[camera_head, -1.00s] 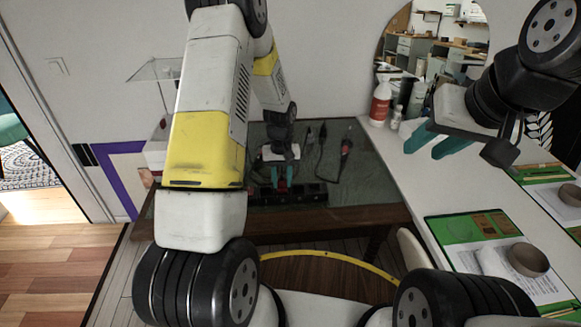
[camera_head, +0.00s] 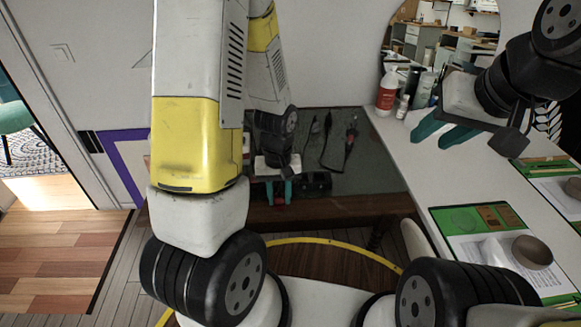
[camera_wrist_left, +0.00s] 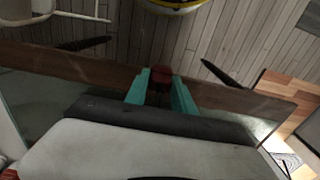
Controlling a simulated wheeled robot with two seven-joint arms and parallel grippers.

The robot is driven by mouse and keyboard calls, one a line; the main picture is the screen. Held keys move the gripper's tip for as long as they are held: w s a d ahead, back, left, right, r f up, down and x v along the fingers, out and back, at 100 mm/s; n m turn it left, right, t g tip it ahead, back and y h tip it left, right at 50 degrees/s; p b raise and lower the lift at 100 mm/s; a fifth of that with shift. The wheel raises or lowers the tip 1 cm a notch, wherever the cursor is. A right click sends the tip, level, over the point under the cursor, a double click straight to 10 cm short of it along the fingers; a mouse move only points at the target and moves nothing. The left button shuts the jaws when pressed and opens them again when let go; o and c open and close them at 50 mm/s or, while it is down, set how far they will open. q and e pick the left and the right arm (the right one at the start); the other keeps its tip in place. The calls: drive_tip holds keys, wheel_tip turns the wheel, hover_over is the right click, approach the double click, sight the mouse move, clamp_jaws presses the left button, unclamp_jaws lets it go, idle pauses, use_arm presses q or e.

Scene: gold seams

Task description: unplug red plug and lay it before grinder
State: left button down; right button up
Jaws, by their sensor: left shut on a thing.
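My left gripper (camera_head: 278,192) is shut on the red plug (camera_head: 278,200), near the table's front edge. In the left wrist view the plug (camera_wrist_left: 161,74) sits between the teal fingertips, over the wooden edge. The black power strip (camera_head: 317,184) lies just right of and behind the plug in the head view. Any contact between plug and strip is hidden. My right gripper (camera_head: 430,140) is open and empty over the white counter.
The dark-topped table (camera_head: 370,180) has bare room right of the strip. Another dark corded thing (camera_head: 327,130) lies left of the red tool. A red-and-white bottle (camera_head: 387,92) stands on the white counter (camera_head: 415,165). A grey-brown roll (camera_head: 531,252) stands nearer.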

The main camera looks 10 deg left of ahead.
sight(279, 196)
use_arm(q)
drive_tip(key=shift+s+r, duration=0.1)
drive_tip(key=shift+r, duration=2.3)
